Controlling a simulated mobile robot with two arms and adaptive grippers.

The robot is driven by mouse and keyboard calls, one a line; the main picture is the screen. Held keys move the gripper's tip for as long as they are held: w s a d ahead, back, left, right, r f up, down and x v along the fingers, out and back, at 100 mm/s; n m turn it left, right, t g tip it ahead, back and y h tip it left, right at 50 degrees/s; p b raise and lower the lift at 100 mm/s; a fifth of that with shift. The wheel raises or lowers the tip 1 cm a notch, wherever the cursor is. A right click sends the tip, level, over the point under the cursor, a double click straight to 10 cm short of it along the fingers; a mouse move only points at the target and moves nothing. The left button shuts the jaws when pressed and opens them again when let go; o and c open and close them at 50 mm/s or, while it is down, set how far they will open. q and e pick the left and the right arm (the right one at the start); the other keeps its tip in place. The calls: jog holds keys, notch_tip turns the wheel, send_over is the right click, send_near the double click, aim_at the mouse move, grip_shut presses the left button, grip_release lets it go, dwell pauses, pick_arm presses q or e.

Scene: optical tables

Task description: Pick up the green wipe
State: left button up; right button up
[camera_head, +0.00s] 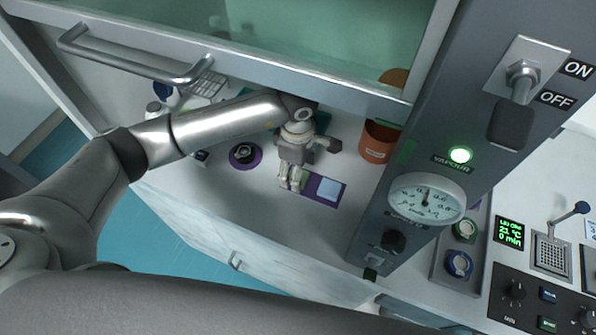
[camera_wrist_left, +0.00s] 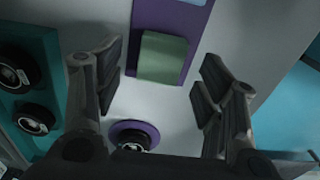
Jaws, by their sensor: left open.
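The green wipe (camera_wrist_left: 163,57) is a folded square lying on a purple mat (camera_wrist_left: 197,45) in the left wrist view. My left gripper (camera_wrist_left: 160,72) is open, its fingers on either side of the wipe with gaps to both. I cannot tell how high the fingers are above it. In the head view my left gripper (camera_head: 289,179) points down at the left end of the purple mat (camera_head: 312,184) and hides the wipe. A pale blue square (camera_head: 328,190) lies on the mat's right part. My right gripper is not in view.
An orange pot (camera_head: 377,141) stands to the right of the gripper. A round black item on a purple disc (camera_head: 245,155) is to its left. The raised glass sash with its handle (camera_head: 135,56) is above my arm. A grey control column (camera_head: 428,150) stands at right.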

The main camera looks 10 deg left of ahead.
pick_arm(q)
jog(key=shift+f, duration=0.9)
jog(key=shift+c, duration=0.3)
jog(key=c, duration=0.7)
jog(key=shift+c, duration=0.2)
jog(key=shift+r, duration=0.1)
jog(key=shift+r, duration=0.3)
notch_tip(320, 180, up, 9)
jog(key=b, duration=0.2)
jog(key=shift+r+b, duration=0.2)
jog(key=shift+b, duration=0.15)
